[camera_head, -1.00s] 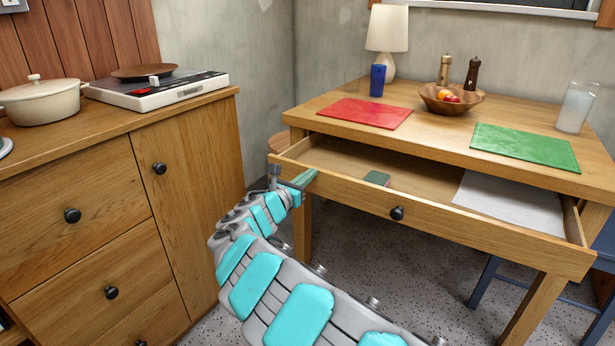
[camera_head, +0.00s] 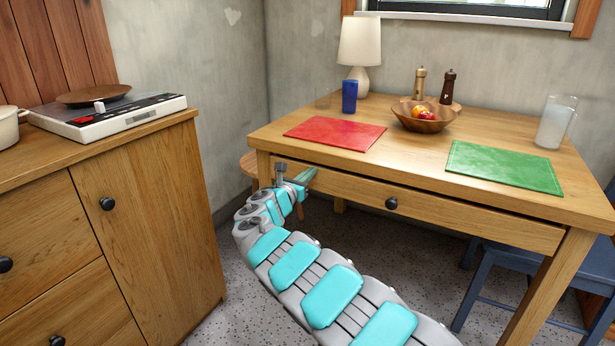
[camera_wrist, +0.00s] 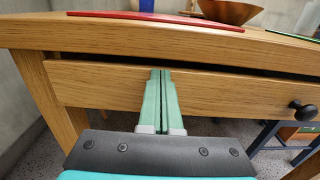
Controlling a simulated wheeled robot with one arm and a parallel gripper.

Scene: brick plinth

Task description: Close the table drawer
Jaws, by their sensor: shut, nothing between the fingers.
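The table drawer (camera_head: 450,212) has a wooden front with a round dark knob (camera_head: 391,203). It sits in under the table top (camera_head: 405,143), with a dark gap along its upper edge; its inside is hidden. In the wrist view the drawer front (camera_wrist: 100,84) spans the picture and its knob (camera_wrist: 302,110) is at the right. My gripper (camera_head: 309,176) is at the left part of the drawer front. In the wrist view its green fingers (camera_wrist: 161,78) are shut together, empty, with tips at the drawer front, seemingly touching it.
On the table are a red mat (camera_head: 335,133), a green mat (camera_head: 503,167), a wooden bowl (camera_head: 410,122), a blue cup (camera_head: 349,96), a lamp (camera_head: 359,45) and a glass (camera_head: 555,122). A wooden cabinet (camera_head: 150,200) stands left. A blue chair (camera_head: 500,275) is at the right.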

